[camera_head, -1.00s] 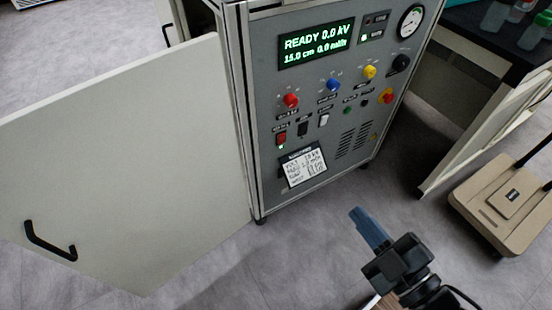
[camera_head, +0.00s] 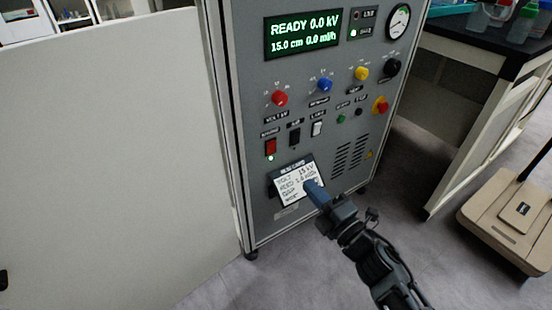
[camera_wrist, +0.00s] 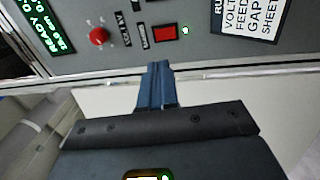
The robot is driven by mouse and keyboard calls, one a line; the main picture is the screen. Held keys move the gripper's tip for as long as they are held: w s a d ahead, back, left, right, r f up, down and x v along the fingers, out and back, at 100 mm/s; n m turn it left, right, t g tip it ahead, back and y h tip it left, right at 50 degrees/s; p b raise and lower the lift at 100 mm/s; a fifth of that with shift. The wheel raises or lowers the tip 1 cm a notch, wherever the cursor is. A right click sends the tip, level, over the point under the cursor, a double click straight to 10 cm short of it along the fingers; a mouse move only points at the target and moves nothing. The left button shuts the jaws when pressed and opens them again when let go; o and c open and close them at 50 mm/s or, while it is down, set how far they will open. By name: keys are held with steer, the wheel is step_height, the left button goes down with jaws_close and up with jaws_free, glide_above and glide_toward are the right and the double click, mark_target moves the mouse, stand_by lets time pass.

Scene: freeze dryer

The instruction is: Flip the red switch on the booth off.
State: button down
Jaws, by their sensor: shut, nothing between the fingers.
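The red switch (camera_head: 270,147) sits on the lower left of the booth's grey control panel (camera_head: 290,70), with a lit green lamp just below it. It also shows in the wrist view (camera_wrist: 165,33), with the lamp to its right. My gripper (camera_head: 311,186) is shut and empty. In the head view its blue fingertips overlap the white label card, below and right of the red switch. In the wrist view the closed fingertips (camera_wrist: 158,68) point toward the panel, just below the switch in the picture and apart from it.
Black (camera_head: 294,136) and white (camera_head: 317,129) switches stand right of the red switch. Red, blue and yellow knobs are above. The display (camera_head: 303,38) reads READY 0.0 kV. An open white door (camera_head: 110,150) stands at left; a beige cart (camera_head: 515,215) is at right.

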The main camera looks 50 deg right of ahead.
mark_target(274, 145)
steer(key=x, duration=1.4)
steer(key=shift+b, duration=0.3)
